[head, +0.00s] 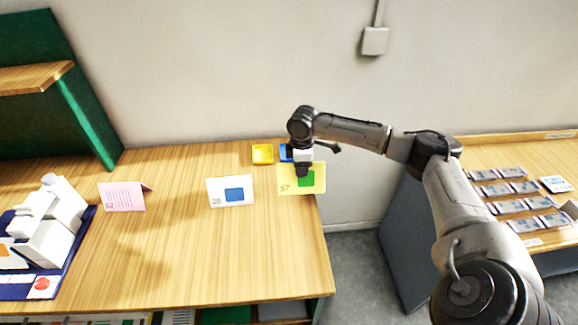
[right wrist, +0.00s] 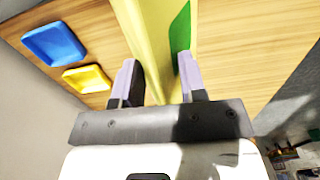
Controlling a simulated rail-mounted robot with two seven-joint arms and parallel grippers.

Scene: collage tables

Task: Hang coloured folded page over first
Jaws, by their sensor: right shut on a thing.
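A yellow folded page (head: 315,185) with a green rectangle and a number stands upright near the right edge of the wooden table. My right gripper (head: 303,170) reaches it from above and is shut on it. In the right wrist view the yellow page (right wrist: 153,45) runs between the two fingers of the gripper (right wrist: 157,78). I cannot tell if its lower edge touches the table. A white folded page (head: 217,194) with a blue rectangle stands to its left. A pink folded page (head: 122,197) with lines of writing stands further left. My left gripper is not in view.
A yellow tray (head: 263,154) and a partly hidden blue tray (head: 285,152) lie behind the pages. White blocks (head: 47,243) stand on a blue board at the left. A gap separates this table from another table (head: 480,165) with several cards. The front middle is clear.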

